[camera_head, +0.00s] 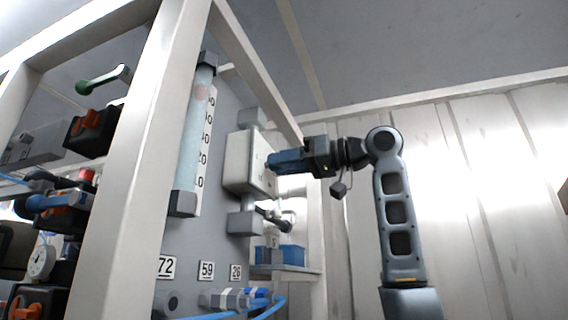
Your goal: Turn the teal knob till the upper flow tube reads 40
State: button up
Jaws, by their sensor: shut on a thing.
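A clear flow tube (194,130) stands upright on the grey panel, with dark end blocks and a white number scale at its right. A faint reddish float (201,91) sits high in the tube, near the topmost visible mark. The scale's numbers are partly hidden, so I cannot read its exact value. A pale box (243,162) is mounted right of the tube. My gripper (274,163), with blue fingers, is shut at the box's front face. The teal knob is hidden by the fingers, where they close at the box.
A white frame post (160,130) stands left of the tube. Number plates 72 (166,267), 59 (206,270) and 26 (236,272) are below. A green-handled lever (97,82) and other valves are at the left. A blue bin (292,253) sits on a shelf below the gripper. The right side is open.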

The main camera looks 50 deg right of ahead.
jog(key=shift+m, duration=1)
jog(key=o, duration=1.1)
jog(key=shift+c, duration=0.2)
jog(key=shift+s, duration=0.1)
jog(key=b+v, duration=0.2)
jog(key=v, duration=0.5)
jog(key=shift+s, duration=0.25)
jog(key=shift+s+d, duration=0.1)
jog(key=shift+d, duration=0.05)
